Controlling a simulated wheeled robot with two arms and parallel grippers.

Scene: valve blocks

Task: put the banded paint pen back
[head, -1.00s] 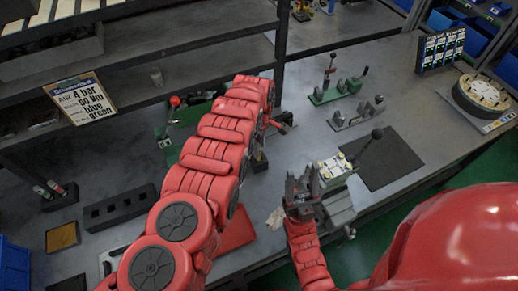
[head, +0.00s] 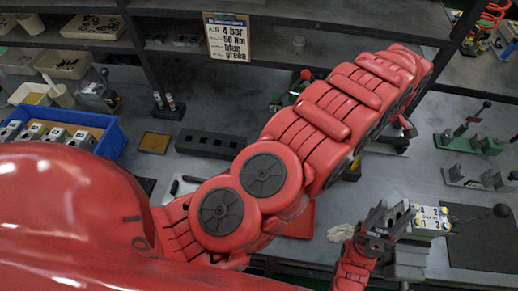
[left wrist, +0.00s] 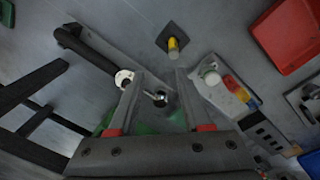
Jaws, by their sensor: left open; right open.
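Two upright pens (head: 164,100) stand in a black holder on the bench in the head view; I cannot tell which is banded. In the left wrist view a yellow-topped piece (left wrist: 173,46) stands on a small dark square base. My left gripper (left wrist: 160,78) is open above the bench, with a shiny round metal part (left wrist: 158,98) showing between its fingers; I cannot tell how far below it is. In the head view my left arm mostly hides this gripper. My right gripper (head: 378,225) is open and empty beside a valve block with a numbered white top (head: 430,217).
A long black block with holes (head: 207,144) lies on the bench left of my left arm. A blue bin (head: 95,128) with several blocks stands farther left. A sign (head: 228,37) hangs at the back shelf. Green-based valve parts (head: 468,142) stand at right.

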